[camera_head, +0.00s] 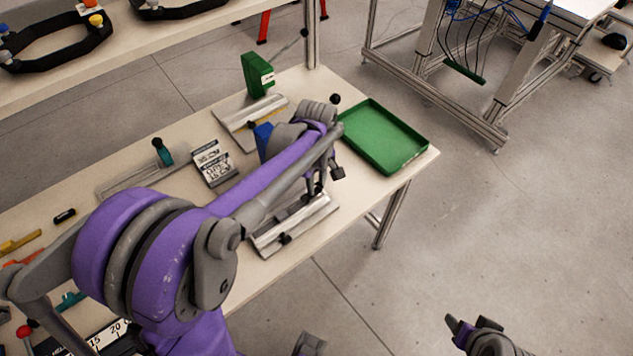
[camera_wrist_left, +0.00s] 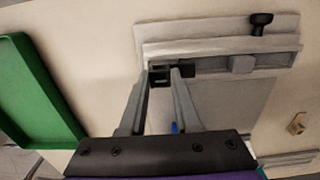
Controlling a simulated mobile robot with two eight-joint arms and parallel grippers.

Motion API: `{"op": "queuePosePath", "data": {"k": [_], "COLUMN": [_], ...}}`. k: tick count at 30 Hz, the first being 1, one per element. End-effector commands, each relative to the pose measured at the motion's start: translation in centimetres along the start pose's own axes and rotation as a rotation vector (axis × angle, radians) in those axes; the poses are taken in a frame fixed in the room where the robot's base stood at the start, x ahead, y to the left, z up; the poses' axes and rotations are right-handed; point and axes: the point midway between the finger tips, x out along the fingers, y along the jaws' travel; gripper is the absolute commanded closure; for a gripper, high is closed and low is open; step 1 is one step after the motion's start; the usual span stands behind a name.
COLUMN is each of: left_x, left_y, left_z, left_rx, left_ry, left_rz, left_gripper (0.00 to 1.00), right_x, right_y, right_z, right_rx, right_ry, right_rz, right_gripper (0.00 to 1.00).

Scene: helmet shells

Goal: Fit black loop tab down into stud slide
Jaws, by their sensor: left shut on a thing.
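My left gripper (camera_wrist_left: 161,75) is shut on the black loop tab (camera_wrist_left: 159,80), a small dark piece with an opening, in the left wrist view. The stud slide (camera_wrist_left: 215,48), a pale metal rail on a flat plate, lies just beyond the fingertips. A dark block and a grey block sit along its near edge. I cannot tell whether the tab touches the slide. In the head view the slide (camera_head: 277,236) lies near the table's front edge below my left gripper (camera_head: 312,192); the tab is not clear there. My right gripper (camera_head: 456,329) is off the table at bottom right, its opening unclear.
A green tray (camera_head: 415,164) stands at the table's right end. A green block (camera_head: 257,75), another metal plate fixture (camera_head: 243,117) and a printed label block (camera_head: 212,162) stand farther back. A metal slide with a teal knob (camera_head: 162,153) lies left.

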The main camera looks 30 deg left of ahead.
Motion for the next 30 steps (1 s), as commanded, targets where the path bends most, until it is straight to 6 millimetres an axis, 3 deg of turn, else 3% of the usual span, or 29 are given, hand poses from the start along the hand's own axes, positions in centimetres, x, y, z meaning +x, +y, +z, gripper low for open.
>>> {"op": "queuePosePath", "data": {"k": [17,18,22,23,30], "left_x": [1.5,1.4,1.4,1.4,1.3], "left_y": [0.0,0.0,0.0,0.0,0.0], "left_z": [0.0,0.0,0.0,0.0,0.0], "left_rx": [0.000,0.000,0.000,0.000,0.000], "left_ry": [0.000,0.000,0.000,0.000,0.000], "left_rz": [0.000,0.000,0.000,0.000,0.000], "left_gripper": [1.00,0.62,0.39,0.34,0.34], "right_x": [1.0,0.9,0.9,0.9,0.9], "right_y": [0.0,0.0,0.0,0.0,0.0], "right_z": [0.8,0.7,0.7,0.7,0.7], "right_rx": [0.000,0.000,0.000,0.000,0.000], "right_ry": [-0.005,-0.005,-0.004,-0.004,-0.004], "right_rz": [0.000,0.000,0.000,0.000,0.000], "right_gripper": [0.39,0.39,0.39,0.39,0.39]}}
